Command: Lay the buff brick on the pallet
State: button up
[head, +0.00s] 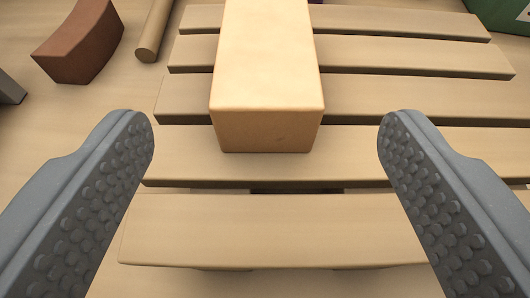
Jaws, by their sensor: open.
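The buff brick (265,75) lies lengthwise on the slats of the wooden pallet (270,228), pointing away from me. Its far end is cut off by the top of the head view. My gripper (267,128) is open, with one grey studded finger on each side of the view. There is a wide gap between each fingertip and the brick, and the fingers do not touch it. The fingers are over the near part of the pallet.
A curved red-brown block (80,42) and a wooden rod (154,30) lie on the floor left of the pallet. A grey object (9,88) shows at the left edge. A green object (503,16) stands at the top right. The pallet's right-hand slats are clear.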

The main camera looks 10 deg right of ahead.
jog(key=shift+v, duration=1.95)
jog(key=a+r+n+t+y, duration=0.1)
jog(key=a+r+n+y, duration=0.2)
jog(key=r, duration=1.5)
jog(key=s+d+r, duration=0.2)
jog(key=s+r, duration=0.4)
jog(key=r, duration=0.4)
jog(key=s+d+r+t, duration=0.1)
jog(key=s+d+r, duration=0.1)
jog(key=s+r, duration=0.5)
notch_tip(320, 180, up, 4)
jog(key=shift+d+r, duration=0.15)
jog(key=shift+d, duration=0.15)
